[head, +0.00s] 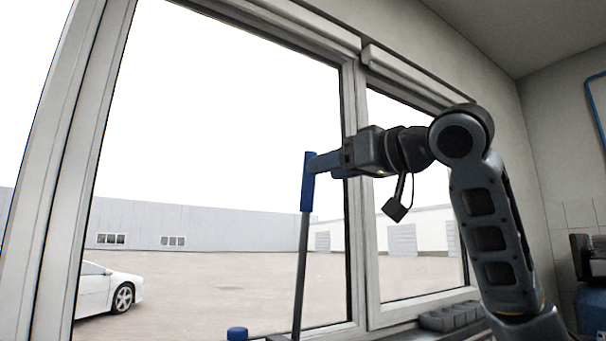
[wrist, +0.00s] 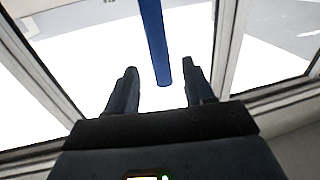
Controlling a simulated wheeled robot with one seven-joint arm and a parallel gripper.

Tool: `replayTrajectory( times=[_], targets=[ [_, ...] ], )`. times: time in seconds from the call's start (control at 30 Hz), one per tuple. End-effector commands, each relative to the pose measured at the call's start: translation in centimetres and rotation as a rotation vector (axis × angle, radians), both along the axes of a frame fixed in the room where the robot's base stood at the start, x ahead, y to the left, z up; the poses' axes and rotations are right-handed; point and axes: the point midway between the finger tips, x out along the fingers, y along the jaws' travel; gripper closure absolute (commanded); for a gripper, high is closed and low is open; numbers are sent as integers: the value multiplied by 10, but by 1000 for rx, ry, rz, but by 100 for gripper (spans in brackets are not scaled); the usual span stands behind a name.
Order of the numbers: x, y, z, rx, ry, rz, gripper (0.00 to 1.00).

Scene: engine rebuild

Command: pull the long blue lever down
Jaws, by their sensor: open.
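The long lever stands nearly upright in front of the window in the head view, with a blue grip (head: 307,183) on top of a grey shaft (head: 301,265). My gripper (head: 318,168) is at the upper part of the blue grip, reaching in from the right. In the wrist view the blue grip (wrist: 154,40) comes down from the top, and its end lies between the two fingertips of my gripper (wrist: 157,83). The fingers are apart, with a gap on each side of the grip. The lever's lower end is cut off by the head view's bottom edge.
A window frame (head: 355,200) stands close behind my gripper. A blue round cap (head: 237,333) is low, left of the shaft.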

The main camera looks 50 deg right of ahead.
Motion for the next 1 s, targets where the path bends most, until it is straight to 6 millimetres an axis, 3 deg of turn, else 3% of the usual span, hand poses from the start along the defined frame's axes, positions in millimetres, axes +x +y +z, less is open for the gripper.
replayTrajectory(
  times=[0.2,0.4,0.77,1.0],
  targets=[
    [35,-3,1,2,3,1,47],
    [56,-5,1,1,1,1,47],
    [61,-5,0,0,0,0,47],
    [61,-5,0,0,0,0,70]
  ],
)
